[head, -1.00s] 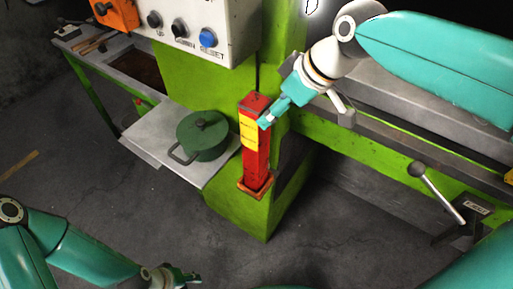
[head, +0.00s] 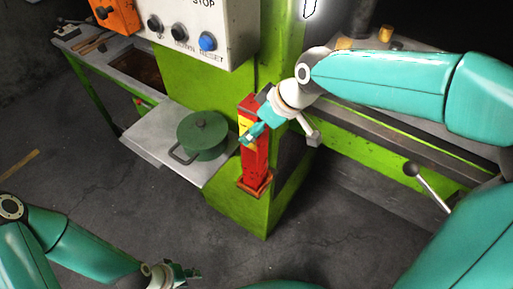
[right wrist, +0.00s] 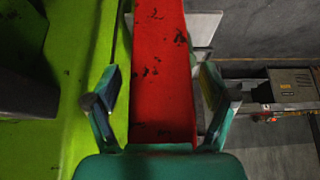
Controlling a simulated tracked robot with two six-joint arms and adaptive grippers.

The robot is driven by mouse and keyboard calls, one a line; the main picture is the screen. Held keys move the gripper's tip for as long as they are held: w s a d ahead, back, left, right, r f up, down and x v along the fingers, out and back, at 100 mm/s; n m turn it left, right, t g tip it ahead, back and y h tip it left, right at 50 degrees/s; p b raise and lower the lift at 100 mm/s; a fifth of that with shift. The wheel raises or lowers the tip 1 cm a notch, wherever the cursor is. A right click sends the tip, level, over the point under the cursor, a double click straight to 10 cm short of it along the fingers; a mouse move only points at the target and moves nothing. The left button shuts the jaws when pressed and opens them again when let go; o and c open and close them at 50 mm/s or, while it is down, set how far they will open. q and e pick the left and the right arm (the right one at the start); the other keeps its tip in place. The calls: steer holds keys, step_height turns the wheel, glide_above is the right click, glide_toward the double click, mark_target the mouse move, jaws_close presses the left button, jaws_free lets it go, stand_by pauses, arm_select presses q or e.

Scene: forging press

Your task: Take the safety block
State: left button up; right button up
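The safety block (head: 256,165) is a tall red post with a yellow label. It stands upright on a small orange-brown bracket (head: 254,186) on the green press frame. My right gripper (head: 251,135) is at the block's upper part in the head view and partly covers the label. In the right wrist view the red block (right wrist: 163,85) lies between the two spread fingers of the right gripper (right wrist: 160,88), with a gap on each side. My left gripper (head: 183,274) is low in the head view, over the floor and away from the block; its finger opening is unclear.
A green lidded pot (head: 203,136) stands on a grey side shelf (head: 150,143) left of the block. A control box (head: 195,30) with buttons hangs above. A ball-ended lever (head: 412,169) is at right. The floor in front is clear.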

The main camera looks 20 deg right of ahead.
jaws_close()
steer(key=shift+w+r, duration=0.1)
steer(key=shift+r, duration=0.05)
stand_by(0.4)
